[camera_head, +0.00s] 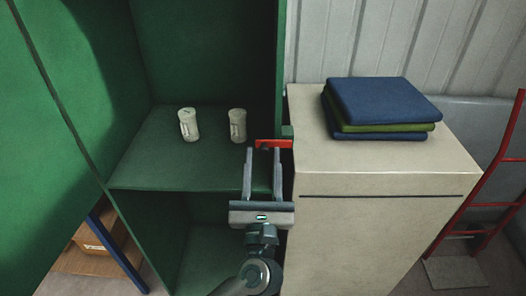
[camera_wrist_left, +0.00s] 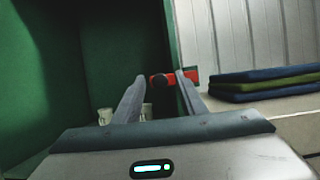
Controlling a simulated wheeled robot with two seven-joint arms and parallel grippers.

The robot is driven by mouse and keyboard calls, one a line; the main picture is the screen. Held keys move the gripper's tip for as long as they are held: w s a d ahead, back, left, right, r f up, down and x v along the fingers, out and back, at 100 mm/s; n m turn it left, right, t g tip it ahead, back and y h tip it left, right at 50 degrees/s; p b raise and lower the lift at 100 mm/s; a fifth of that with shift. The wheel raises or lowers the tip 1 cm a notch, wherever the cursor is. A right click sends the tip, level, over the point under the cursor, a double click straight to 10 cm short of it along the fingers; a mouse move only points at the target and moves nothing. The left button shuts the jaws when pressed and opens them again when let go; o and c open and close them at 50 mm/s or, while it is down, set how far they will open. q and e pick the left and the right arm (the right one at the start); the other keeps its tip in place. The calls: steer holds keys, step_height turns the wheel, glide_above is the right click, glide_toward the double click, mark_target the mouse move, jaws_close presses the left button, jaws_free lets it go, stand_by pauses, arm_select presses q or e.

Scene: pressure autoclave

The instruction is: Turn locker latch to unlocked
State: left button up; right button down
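The red latch (camera_head: 273,143) sits at the right front edge of the open green locker (camera_head: 281,60), lying about level. It also shows in the left wrist view (camera_wrist_left: 190,76), with a dark round end at its left. My left gripper (camera_head: 263,155) is open, its two fingers apart and pointing at the latch. In the left wrist view the latch's left part shows between the fingertips (camera_wrist_left: 160,84), and the right finger covers part of it. I cannot tell whether a finger touches it. My right gripper is not in view.
Two whitish canisters (camera_head: 188,125) (camera_head: 237,125) stand on the locker shelf (camera_head: 150,165). A large green door panel (camera_head: 40,150) fills the left. A beige cabinet (camera_head: 380,165) with folded blue and green cloths (camera_head: 385,103) stands close on the right. A red metal frame (camera_head: 500,165) is farther right.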

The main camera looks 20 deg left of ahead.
arm_select(q)
steer(key=shift+w+a+r, duration=0.1)
steer(key=shift+w+r, duration=0.05)
steer(key=shift+w, duration=0.15)
steer(key=shift+c, duration=0.4)
jaws_close()
